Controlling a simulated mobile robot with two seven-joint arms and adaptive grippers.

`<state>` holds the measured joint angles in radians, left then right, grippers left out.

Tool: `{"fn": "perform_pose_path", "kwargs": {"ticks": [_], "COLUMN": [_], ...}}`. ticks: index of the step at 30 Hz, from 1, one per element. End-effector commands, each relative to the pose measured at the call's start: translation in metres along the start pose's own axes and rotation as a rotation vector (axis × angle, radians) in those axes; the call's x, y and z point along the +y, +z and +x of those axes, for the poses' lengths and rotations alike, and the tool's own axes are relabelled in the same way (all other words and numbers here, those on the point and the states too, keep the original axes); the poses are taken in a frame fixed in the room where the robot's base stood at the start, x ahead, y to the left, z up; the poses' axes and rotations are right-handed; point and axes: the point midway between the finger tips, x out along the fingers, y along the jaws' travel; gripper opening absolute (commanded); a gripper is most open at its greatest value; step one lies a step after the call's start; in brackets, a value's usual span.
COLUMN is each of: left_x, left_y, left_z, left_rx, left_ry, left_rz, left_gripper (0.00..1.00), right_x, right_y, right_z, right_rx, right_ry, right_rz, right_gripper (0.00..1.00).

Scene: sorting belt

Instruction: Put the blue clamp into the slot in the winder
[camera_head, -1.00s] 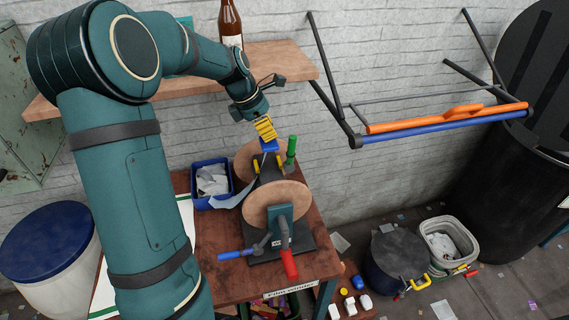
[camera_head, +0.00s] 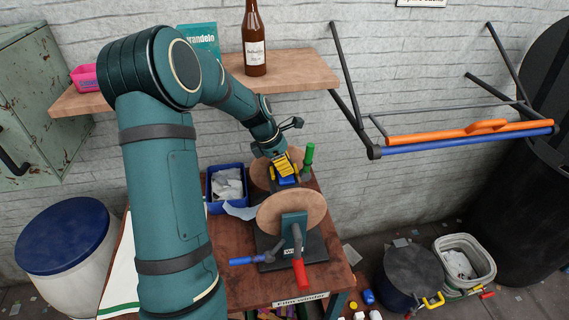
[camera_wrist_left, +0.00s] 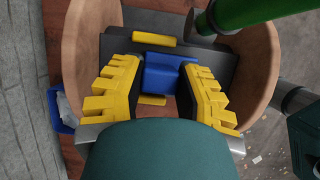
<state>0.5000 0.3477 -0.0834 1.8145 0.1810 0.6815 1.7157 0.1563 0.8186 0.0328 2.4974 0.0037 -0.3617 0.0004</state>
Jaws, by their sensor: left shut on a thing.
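The winder stands on the table, with two round wooden discs (camera_head: 291,210) and a dark base. It fills much of the left wrist view, a disc (camera_wrist_left: 78,62) on each side. My left gripper (camera_head: 284,168) is over the gap between the discs, its yellow fingers (camera_wrist_left: 161,88) pointing down and shut on the blue clamp (camera_head: 285,181). The clamp also shows between the fingers in the left wrist view (camera_wrist_left: 162,73). Two small yellow pieces (camera_wrist_left: 154,39) lie on either side of it. The fingers and clamp hide the slot, so I cannot tell whether the clamp is in it. My right gripper is not in view.
A green handle (camera_head: 308,156) rises close to the right of my gripper. A red-handled crank (camera_head: 299,262) and blue-handled lever (camera_head: 248,260) are at the winder's front. A blue bin (camera_head: 225,190) stands left of it. A wooden shelf (camera_head: 300,73) with a bottle (camera_head: 254,45) is above.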

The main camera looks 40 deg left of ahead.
Motion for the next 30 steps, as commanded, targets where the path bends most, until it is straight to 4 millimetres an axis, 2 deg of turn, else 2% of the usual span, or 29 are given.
{"fn": "perform_pose_path", "kwargs": {"ticks": [4, 5, 6, 7, 16, 20, 23, 30], "left_x": [0.000, 0.000, 0.000, 0.000, 0.000, 0.001, 0.001, 0.001], "left_y": [-0.001, -0.001, -0.001, -0.001, -0.001, 0.001, 0.001, 0.001], "left_z": [0.003, 0.003, 0.003, 0.003, 0.002, -0.007, -0.022, -0.073], "left_rx": [0.000, 0.000, 0.000, 0.000, 0.000, -0.001, -0.002, -0.002], "left_ry": [0.000, 0.000, 0.000, 0.000, 0.000, 0.004, 0.005, 0.005], "left_rz": [0.000, 0.000, 0.000, 0.000, 0.000, 0.001, 0.001, 0.001], "left_gripper": [0.04, 0.39, 0.53, 0.59, 0.59, 0.59, 0.59, 0.59], "right_x": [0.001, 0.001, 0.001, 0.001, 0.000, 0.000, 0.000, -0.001], "right_y": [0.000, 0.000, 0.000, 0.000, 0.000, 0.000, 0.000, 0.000], "right_z": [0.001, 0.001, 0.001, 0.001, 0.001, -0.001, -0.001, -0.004], "right_rx": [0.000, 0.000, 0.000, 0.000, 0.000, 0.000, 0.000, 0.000], "right_ry": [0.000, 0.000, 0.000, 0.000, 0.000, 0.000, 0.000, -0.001], "right_rz": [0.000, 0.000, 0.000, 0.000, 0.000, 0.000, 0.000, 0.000], "right_gripper": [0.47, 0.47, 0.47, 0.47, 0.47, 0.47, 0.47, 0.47]}}
